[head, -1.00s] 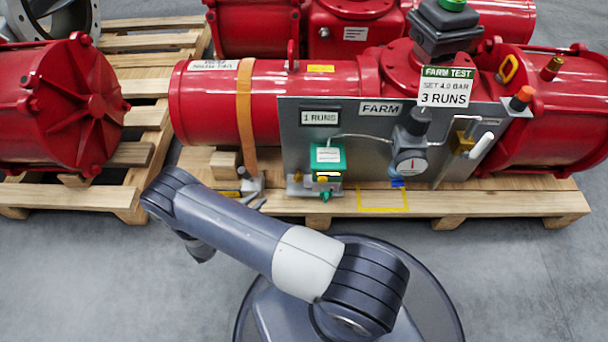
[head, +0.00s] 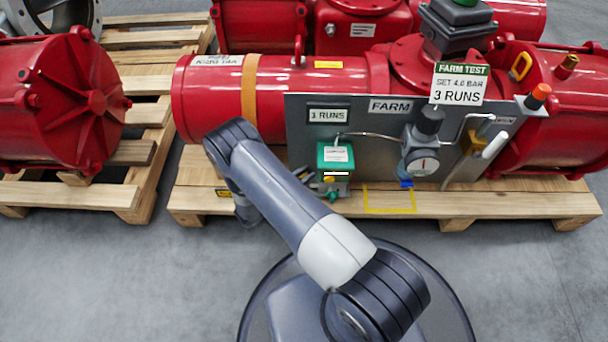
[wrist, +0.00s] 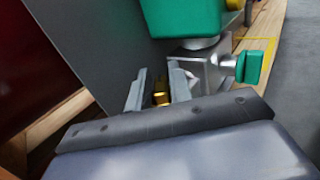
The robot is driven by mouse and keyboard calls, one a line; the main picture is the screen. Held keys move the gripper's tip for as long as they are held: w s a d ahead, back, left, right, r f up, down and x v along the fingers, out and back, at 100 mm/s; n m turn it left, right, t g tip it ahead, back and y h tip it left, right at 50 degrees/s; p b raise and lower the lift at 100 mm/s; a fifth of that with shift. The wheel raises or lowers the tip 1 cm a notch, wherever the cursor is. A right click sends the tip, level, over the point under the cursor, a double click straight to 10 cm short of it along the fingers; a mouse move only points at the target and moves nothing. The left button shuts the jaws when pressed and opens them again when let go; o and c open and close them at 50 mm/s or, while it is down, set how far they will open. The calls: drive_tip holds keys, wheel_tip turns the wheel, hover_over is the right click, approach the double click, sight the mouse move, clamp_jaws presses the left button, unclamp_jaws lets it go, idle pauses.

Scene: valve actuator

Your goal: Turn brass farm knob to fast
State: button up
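The brass knob (wrist: 160,97) shows in the wrist view at the left side of a silver valve block (wrist: 205,70). My gripper (wrist: 158,88) is open, with its two fingers apart and the knob showing between them. Contact is not visible. The green box (wrist: 180,14) sits above the block, and a green handle (wrist: 252,67) sticks out to its right. In the head view the green box (head: 336,156) hangs on the grey FARM panel (head: 380,130). My gripper (head: 303,175) is just left of the valve, partly hidden by my arm. I cannot make out the brass knob there.
A gauge (head: 421,163) with a dark cap and bent pipes are right of the box on the panel. A "1 RUNS" display (head: 328,115) is above it. A sign (head: 460,84) reads "SET 4.0 BAR 3 RUNS". A yellow outlined square (head: 390,210) on the pallet is clear.

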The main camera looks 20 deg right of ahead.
clamp_jaws()
drive_tip(key=shift+t, duration=0.3)
drive_tip(key=n+t+y, duration=0.2)
drive_tip(key=n+t, duration=0.1)
drive_tip(key=shift+s+p, duration=0.1)
drive_tip(key=shift+p, duration=0.25)
drive_tip(key=shift+n+t+y, duration=1.5)
drive_tip(key=shift+t+y, duration=0.3)
drive_tip(key=shift+o, duration=0.3)
unclamp_jaws()
